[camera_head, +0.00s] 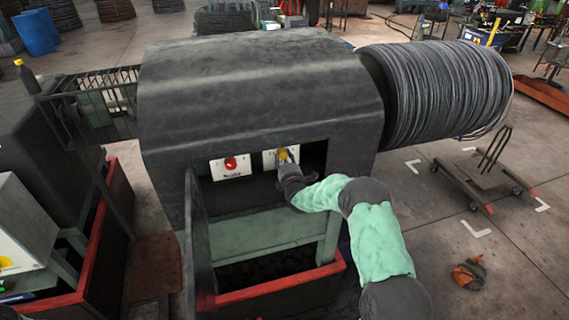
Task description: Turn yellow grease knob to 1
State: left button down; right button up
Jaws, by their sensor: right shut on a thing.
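The yellow grease knob (283,155) sits on the right white plate (268,161) in the recess of the dark capstan machine (250,85). My right gripper (285,164) reaches up to it from below right and is shut on the knob. The gripper and wrist cover part of the knob and plate, so the knob's pointer and the markings cannot be read. A red knob (231,163) sits on the left white plate (229,174), apart from my gripper. My left gripper is not in view.
An open dark door panel (198,245) stands left of the recess. A red-edged bin (282,290) lies below it. A large wire coil (440,90) is on the drum at right. A wheeled cart (485,175) and an orange tool (468,273) are on the floor.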

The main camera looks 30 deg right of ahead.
jog(key=m+b, duration=0.3)
jog(key=shift+f+m+y, duration=0.25)
jog(key=shift+m+y, duration=0.05)
jog(key=m+b, duration=0.7)
jog(key=shift+g+y+b, duration=0.3)
jog(key=shift+r+m+y+b, duration=0.2)
jog(key=shift+m+y+b, duration=0.1)
jog(key=shift+m+b, duration=1.25)
jog(key=shift+m, duration=0.25)
jog(key=shift+r, duration=0.1)
jog(key=o, duration=1.1)
jog(key=shift+o, duration=0.2)
jog(key=shift+d, duration=0.1)
